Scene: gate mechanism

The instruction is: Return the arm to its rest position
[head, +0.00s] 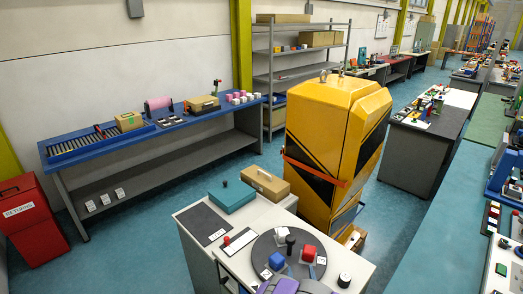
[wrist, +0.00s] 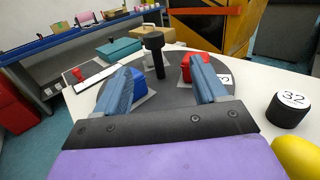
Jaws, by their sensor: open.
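My gripper (wrist: 163,88) is open in the wrist view, its two blue-grey fingers spread apart with nothing between them touching. It hovers over the near part of a dark round turntable (head: 266,246) on a white table. A black knobbed post (wrist: 155,52) stands on the turntable beyond the gap between the fingers. A red block (wrist: 187,67) is partly hidden behind the right finger, and a blue block (wrist: 138,78) is partly hidden behind the left finger. In the head view, my purple wrist (head: 288,286) shows at the bottom edge.
A black cylinder marked 32 (wrist: 288,108) stands right of the turntable. A teal case (head: 231,196) and a tan box (head: 265,184) lie behind it. A yellow and black cabinet (head: 333,140) stands close behind the table. Open blue floor (head: 150,240) lies to the left.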

